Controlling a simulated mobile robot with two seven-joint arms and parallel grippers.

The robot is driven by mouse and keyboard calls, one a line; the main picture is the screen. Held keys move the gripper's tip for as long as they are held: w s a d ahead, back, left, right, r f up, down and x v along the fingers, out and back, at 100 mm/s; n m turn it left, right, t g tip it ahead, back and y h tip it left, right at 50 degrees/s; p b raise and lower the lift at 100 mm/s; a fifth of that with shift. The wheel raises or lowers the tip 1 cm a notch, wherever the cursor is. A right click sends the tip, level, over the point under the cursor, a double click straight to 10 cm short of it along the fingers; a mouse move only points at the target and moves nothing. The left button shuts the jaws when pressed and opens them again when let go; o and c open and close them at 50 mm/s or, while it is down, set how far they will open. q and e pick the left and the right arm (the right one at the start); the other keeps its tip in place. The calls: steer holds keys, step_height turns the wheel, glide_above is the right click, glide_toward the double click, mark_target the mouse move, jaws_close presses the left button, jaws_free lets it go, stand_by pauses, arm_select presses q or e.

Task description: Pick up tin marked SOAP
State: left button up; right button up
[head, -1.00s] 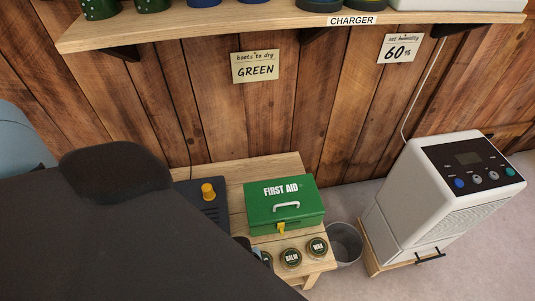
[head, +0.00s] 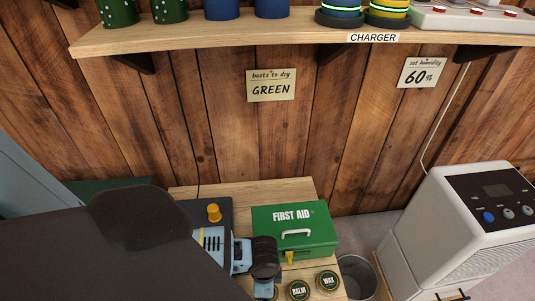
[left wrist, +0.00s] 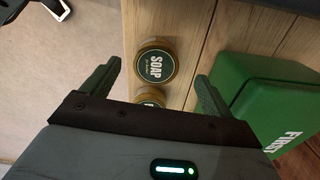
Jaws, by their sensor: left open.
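The SOAP tin (left wrist: 155,66), round with a dark green lid and gold rim, stands on the wooden bench in the left wrist view. My left gripper (left wrist: 158,72) is open, with one green finger on each side of the tin. No contact with the tin shows. In the head view my left gripper (head: 265,262) is over the bench, left of the green first aid box. My right gripper is not in view.
The first aid box (head: 294,229) stands close right of my left gripper; it also shows in the left wrist view (left wrist: 262,90). A grey bin (head: 357,276) and white dehumidifier (head: 470,230) stand right of the bench. A shelf (head: 230,36) runs above.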

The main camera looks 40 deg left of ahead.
arm_select(q)
steer(key=f, duration=0.2)
steer(key=f+b, duration=0.1)
steer(key=f, duration=0.1)
steer(key=shift+d+f, duration=0.1)
steer(key=shift+d, duration=0.15)
steer(key=shift+f, duration=0.5)
steer(key=c, duration=1.2)
steer(key=shift+r, duration=0.15)
steer(key=shift+r, duration=0.6)
step_height(320, 180, up, 2)
steer(key=shift+r+p, duration=0.2)
steer(key=shift+p, duration=0.2)
steer(key=s+d, duration=0.2)
steer(key=s, duration=0.2)
steer(key=s+d+r+p, duration=0.1)
steer(key=s+d, duration=0.1)
steer(key=s, duration=0.3)
steer(key=s+d, duration=0.2)
steer(key=s, duration=0.3)
steer(key=shift+s+d+r, duration=0.15)
steer(key=shift+s+d, duration=0.05)
steer(key=shift+s, duration=0.05)
